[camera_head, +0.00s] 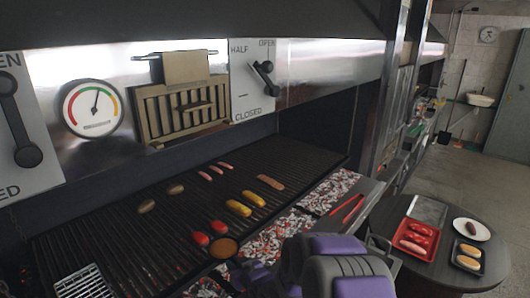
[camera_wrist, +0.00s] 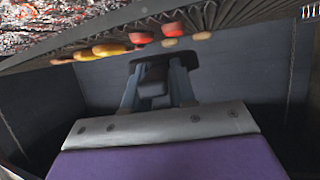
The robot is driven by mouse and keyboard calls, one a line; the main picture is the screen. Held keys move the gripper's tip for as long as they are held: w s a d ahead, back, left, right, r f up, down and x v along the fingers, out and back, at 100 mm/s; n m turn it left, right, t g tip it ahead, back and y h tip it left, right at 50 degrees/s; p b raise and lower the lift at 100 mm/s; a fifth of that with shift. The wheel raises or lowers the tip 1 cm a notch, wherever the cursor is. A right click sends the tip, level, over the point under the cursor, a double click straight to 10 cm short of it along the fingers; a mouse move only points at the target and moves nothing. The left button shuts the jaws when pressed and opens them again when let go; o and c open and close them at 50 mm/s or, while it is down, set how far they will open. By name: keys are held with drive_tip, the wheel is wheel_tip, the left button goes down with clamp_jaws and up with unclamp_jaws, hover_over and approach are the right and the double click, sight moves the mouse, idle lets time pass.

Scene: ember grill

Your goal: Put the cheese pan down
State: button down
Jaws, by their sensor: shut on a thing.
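The cheese pan (camera_head: 223,248) is a small round pan with an orange-brown filling. In the head view it is at the grill's front edge, just below the red tomatoes, and looks about level. Its handle side runs toward my gripper (camera_head: 246,272), which is partly hidden by my purple and grey arm. In the wrist view my gripper (camera_wrist: 155,88) is shut around a dark piece, which seems to be the pan's handle. The pan's bowl is not clear there. I cannot tell whether the pan touches the grate.
The grill grate (camera_head: 120,240) holds red tomatoes (camera_head: 218,227), yellow corn (camera_head: 239,208), potatoes (camera_head: 147,206) and sausages (camera_head: 205,176). A wire basket (camera_head: 82,283) is at front left. Tongs (camera_head: 348,208) lie on the front ledge. A round table (camera_head: 395,250) with a red tray (camera_head: 433,246) stands right.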

drive_tip(key=d+r+m+t+h+b, duration=0.2)
drive_tip(key=d+m+h, duration=0.4)
drive_tip(key=d, duration=1.8)
drive_tip(key=shift+w+d+r+m+h+b, duration=0.25)
drive_tip(key=shift+d+r+m+h+b, duration=0.2)
drive_tip(key=shift+h+b, duration=0.4)
